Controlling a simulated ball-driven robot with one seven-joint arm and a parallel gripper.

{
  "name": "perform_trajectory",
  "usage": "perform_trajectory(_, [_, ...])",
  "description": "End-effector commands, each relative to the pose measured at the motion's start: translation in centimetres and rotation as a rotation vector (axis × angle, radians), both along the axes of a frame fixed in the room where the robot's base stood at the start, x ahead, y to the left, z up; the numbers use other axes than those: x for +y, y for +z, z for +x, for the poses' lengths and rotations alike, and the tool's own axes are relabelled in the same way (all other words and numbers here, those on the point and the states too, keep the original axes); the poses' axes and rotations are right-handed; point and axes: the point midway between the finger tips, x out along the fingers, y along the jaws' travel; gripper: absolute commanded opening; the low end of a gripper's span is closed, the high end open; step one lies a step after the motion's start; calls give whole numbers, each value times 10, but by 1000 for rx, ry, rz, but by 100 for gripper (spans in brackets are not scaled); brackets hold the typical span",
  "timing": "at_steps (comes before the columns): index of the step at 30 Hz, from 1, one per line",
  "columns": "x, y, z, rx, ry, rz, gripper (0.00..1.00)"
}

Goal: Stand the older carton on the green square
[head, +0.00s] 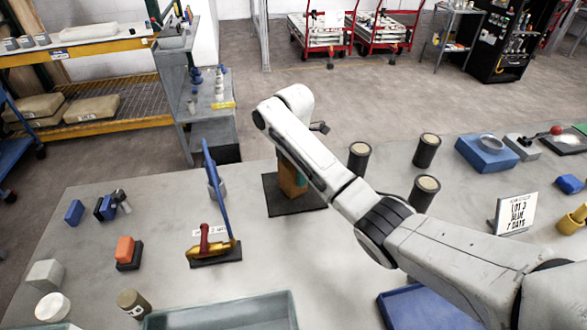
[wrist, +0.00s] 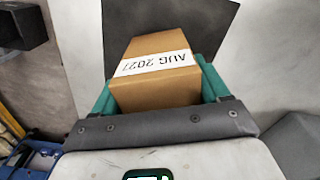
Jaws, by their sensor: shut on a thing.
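My gripper (wrist: 157,98) is shut on a brown cardboard carton (wrist: 165,62), with teal fingers on both sides of it. The carton has a white label reading "AUG 2027", upside down in the wrist view. In the head view the carton (head: 289,178) shows beneath my arm, over a dark square mat (head: 283,203). Whether it touches the mat is unclear. My fingers are mostly hidden there by the arm. A green patch (head: 581,128) is cut off at the right edge; I cannot tell whether it is the green square. No second carton is discernible.
Several black cylinders with tan tops (head: 359,157) stand right of the mat. A sign (head: 516,213) and a blue block (head: 487,152) are further right. A grey-green tray (head: 220,314) lies at the front.

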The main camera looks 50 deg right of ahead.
Motion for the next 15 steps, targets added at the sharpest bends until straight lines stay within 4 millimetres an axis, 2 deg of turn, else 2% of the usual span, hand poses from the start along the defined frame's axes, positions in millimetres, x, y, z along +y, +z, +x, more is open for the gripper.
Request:
perform_trajectory(2, [0, -2, 0, -1, 0, 0, 26])
perform_trajectory(3, [0, -2, 0, 0, 0, 0, 77])
perform_trajectory(10, [0, -2, 0, 0, 0, 0, 100])
perform_trajectory(15, [0, -2, 0, 0, 0, 0, 100])
